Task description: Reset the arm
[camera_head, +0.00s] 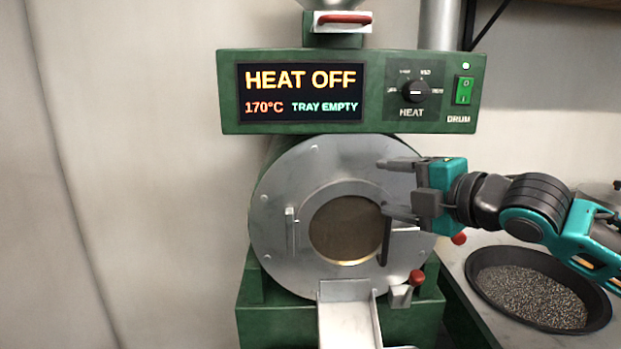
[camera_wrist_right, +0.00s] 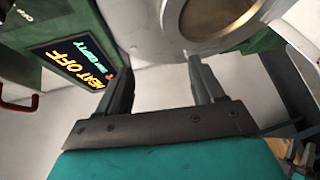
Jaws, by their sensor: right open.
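My right arm (camera_head: 535,200) comes in from the right in the head view. My right gripper (camera_head: 390,187) is open and empty, in front of the right part of the roaster's round metal face (camera_head: 285,190). In the right wrist view the two fingers of the right gripper (camera_wrist_right: 160,80) stand apart with nothing between them. The roaster's display (camera_head: 300,92) reads HEAT OFF, 170°C and TRAY EMPTY. Part of the display (camera_wrist_right: 75,62) also shows in the right wrist view. My left gripper is in neither view.
A dark round pan (camera_head: 478,285) with small grains sits on the counter at the right. A metal chute (camera_head: 345,318) juts out below the roaster face, with a red-knobbed lever (camera_head: 417,277) beside it. A heat knob (camera_head: 415,91) and green drum switch (camera_head: 464,90) are above. The left side is clear.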

